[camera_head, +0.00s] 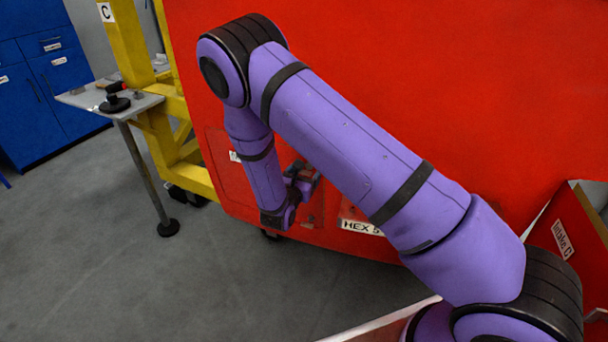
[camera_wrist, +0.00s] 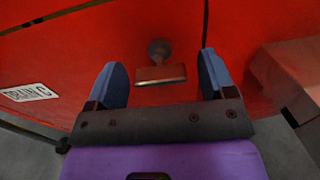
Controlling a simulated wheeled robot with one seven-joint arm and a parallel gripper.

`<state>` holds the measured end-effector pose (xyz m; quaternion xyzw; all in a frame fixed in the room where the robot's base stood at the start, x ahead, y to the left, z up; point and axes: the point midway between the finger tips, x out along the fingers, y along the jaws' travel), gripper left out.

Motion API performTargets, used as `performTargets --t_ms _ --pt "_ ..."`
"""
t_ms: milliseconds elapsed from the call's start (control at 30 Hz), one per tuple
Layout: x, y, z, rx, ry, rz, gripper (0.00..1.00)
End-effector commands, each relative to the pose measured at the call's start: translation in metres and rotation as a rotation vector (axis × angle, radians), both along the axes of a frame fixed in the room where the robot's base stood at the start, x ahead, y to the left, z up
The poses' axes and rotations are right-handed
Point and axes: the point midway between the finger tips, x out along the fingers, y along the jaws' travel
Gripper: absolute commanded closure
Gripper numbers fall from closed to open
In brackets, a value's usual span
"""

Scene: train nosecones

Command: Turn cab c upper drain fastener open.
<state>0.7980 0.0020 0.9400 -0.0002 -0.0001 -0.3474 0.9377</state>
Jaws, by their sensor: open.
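In the wrist view a drain fastener (camera_wrist: 160,74) sits on the red cab panel (camera_wrist: 120,45). It has a dark round part above and a flat reddish bar below. The label beside it is partly readable and seems to say "DRAIN C" (camera_wrist: 29,92). My gripper (camera_wrist: 160,68) is open, with one blue finger on each side of the fastener's bar, apart from it. In the head view my gripper (camera_head: 302,180) is at the lower part of the red cab (camera_head: 400,90), and my arm hides most of the fastener area. I cannot tell whether this is the upper fastener.
A "HEX 5" label (camera_head: 360,226) is on the cab's lower edge. A red box labelled "Intake C" (camera_head: 562,238) stands at the right. A yellow frame (camera_head: 130,45) and a small grey table (camera_head: 110,100) stand at the left. The grey floor (camera_head: 150,270) in front is clear.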

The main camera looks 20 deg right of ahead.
Motion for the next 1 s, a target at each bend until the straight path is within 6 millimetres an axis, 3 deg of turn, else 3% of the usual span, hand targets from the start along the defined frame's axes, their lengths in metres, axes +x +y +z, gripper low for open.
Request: performTargets --t_ms 33,200,267,667,1000 --pt "-0.0002 0.0001 -0.0001 0.0 0.0 0.0 0.23" --pt "-0.0003 0.0003 -0.0001 0.0 0.0 0.0 0.62" --pt "-0.0003 0.0003 -0.0001 0.0 0.0 0.0 0.73" --pt "-0.0007 0.0012 -0.0004 -0.05 0.044 0.001 0.73" --pt "-0.0008 0.0012 -0.0007 -0.249 0.214 0.002 0.73"
